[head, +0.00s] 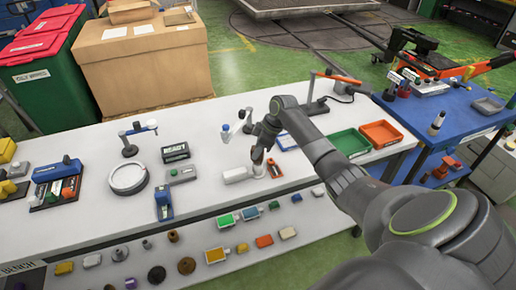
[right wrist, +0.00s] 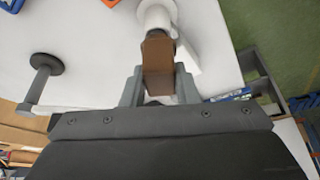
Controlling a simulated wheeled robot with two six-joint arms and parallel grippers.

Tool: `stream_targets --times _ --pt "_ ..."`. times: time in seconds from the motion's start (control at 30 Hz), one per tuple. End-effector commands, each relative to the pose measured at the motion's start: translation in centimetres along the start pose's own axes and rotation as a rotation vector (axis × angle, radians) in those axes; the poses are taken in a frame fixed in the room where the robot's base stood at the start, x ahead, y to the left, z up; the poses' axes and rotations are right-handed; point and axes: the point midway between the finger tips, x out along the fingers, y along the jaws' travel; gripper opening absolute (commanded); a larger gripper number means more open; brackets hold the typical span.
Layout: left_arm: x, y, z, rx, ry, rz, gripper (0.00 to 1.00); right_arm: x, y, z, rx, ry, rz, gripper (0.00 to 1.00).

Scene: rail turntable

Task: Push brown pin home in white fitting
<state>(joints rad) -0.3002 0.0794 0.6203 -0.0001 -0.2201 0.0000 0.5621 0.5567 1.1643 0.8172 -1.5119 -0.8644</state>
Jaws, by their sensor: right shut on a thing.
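My right gripper (head: 260,153) is low over the near part of the white bench, with its fingers pointing down. In the right wrist view, the gripper (right wrist: 158,92) is shut on the brown pin (right wrist: 157,66), one finger on each side. The white fitting (right wrist: 156,14) is a round, flanged piece right beyond the pin's far end. The pin's tip lines up with it and looks close or touching; how deep it sits is hidden. In the head view the white fitting (head: 259,171) stands just below the fingers. My left gripper is out of view.
A white block (head: 236,175) lies just left of the fitting, and a small orange-and-dark item (head: 274,168) just right. A green tray (head: 350,142) and an orange tray (head: 381,133) stand further right. A white ring (head: 128,178) and a blue device (head: 164,205) lie left.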

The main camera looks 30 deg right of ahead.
Motion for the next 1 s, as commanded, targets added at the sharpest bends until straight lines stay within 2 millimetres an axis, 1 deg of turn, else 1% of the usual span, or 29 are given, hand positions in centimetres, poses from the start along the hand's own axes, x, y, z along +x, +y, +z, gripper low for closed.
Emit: stream_targets --times 0.57,0.6,0.7,0.77,0.8,1.0 --pt "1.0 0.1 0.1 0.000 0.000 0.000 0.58 1.4 0.0 0.5 -0.001 0.001 0.001 0.00" --pt "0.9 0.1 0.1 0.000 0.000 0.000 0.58 1.4 0.0 0.5 -0.001 0.001 0.001 0.30" --pt "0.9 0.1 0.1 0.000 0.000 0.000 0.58 1.3 0.0 0.5 -0.001 0.001 0.001 0.43" --pt "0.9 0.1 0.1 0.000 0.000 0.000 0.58 1.3 0.0 0.5 0.000 0.001 0.001 0.51" --pt "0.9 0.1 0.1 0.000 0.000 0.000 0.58 1.3 0.0 0.5 0.000 0.001 0.001 0.53" --pt "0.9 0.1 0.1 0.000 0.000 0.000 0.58 1.4 0.0 0.6 0.000 0.000 0.000 0.53"
